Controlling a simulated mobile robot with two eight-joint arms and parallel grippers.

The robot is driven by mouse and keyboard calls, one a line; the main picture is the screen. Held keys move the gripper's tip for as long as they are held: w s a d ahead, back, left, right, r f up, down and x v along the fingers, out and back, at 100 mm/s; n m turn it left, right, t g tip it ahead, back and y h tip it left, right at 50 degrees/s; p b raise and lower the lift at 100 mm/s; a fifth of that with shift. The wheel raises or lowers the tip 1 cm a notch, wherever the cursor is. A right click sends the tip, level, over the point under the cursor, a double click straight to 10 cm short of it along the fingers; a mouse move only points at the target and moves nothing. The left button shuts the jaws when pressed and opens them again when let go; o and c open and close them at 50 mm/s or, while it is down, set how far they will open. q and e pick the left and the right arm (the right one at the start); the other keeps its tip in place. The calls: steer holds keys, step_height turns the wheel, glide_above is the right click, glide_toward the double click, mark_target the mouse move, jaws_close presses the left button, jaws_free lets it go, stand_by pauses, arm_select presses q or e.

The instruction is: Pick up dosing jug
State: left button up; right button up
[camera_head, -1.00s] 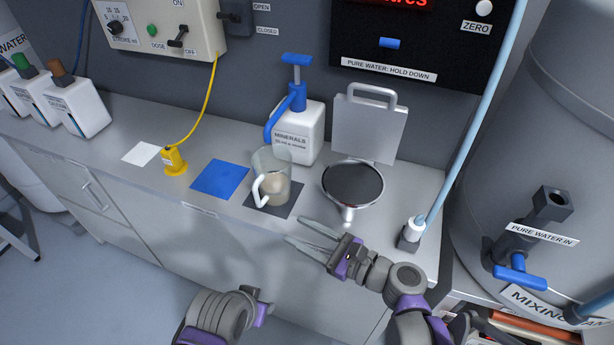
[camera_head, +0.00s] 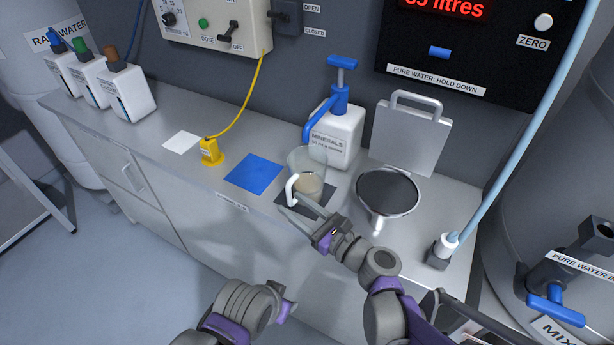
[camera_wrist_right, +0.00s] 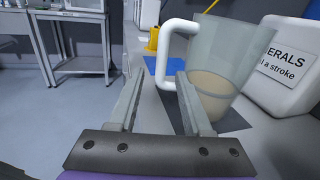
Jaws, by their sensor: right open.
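The dosing jug (camera_head: 308,178) is a clear jug with a white handle and some pale liquid in it. It stands upright on a dark mat (camera_head: 320,208) on the counter. In the right wrist view the jug (camera_wrist_right: 225,75) is just beyond the fingers, with its white handle (camera_wrist_right: 168,55) ahead of the gap between them. My right gripper (camera_head: 290,207) is open and empty at the counter's front edge, close to the handle. The wrist view shows its two fingers (camera_wrist_right: 156,95) apart. Of my left arm only a wrist part shows at the bottom; its fingers cannot be made out.
A white minerals bottle with a blue pump (camera_head: 335,135) stands behind the jug. The counter front is clear.

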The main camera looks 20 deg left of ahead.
steer(key=shift+w+a, duration=0.15)
steer(key=shift+a, duration=0.2)
steer(key=shift+d, duration=0.1)
jaws_close()
stand_by(1.1)
